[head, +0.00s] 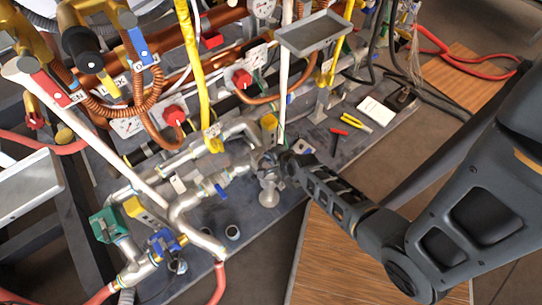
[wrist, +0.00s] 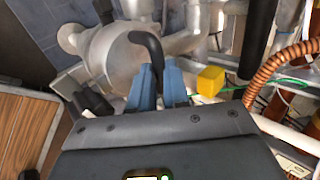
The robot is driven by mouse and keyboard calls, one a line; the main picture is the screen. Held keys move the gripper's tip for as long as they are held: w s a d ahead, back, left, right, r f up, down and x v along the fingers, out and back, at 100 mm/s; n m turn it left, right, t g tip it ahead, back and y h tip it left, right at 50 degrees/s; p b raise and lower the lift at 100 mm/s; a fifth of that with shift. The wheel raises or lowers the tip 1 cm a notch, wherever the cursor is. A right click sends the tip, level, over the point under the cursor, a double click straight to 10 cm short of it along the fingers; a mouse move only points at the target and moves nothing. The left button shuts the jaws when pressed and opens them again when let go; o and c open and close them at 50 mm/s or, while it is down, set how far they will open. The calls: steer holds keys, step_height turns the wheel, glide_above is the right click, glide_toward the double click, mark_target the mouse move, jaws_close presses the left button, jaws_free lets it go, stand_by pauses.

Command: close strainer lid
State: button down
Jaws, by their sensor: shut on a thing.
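My gripper (wrist: 160,82) has blue fingertips that close around a black curved handle (wrist: 148,42) in the wrist view. The handle lies against a round silvery metal body (wrist: 112,58), which looks like the strainer with its lid. I cannot tell where the lid ends and the body begins, or how far the lid is open. In the head view my gripper (head: 272,158) reaches in from the right to the pipework. The silvery strainer body (head: 268,190) shows just below it, and the handle is hidden there.
A yellow block (wrist: 210,80) sits close right of the fingertips. A white vertical pipe (head: 285,75) and a grey tray (head: 314,33) rise behind.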

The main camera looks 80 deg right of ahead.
steer(key=shift+s+a+f, duration=0.15)
steer(key=shift+a+f, duration=0.05)
steer(key=shift+f, duration=0.15)
steer(key=c, duration=1.4)
jaws_free()
steer(key=o, duration=0.3)
steer(key=shift+r, duration=0.1)
steer(key=shift+d, duration=0.1)
steer(key=p+v, duration=0.1)
steer(key=v, duration=0.6)
steer(key=shift+s+a+r+p, duration=0.1)
steer(key=shift+a+r+p, duration=0.1)
steer(key=shift+r+p, duration=0.15)
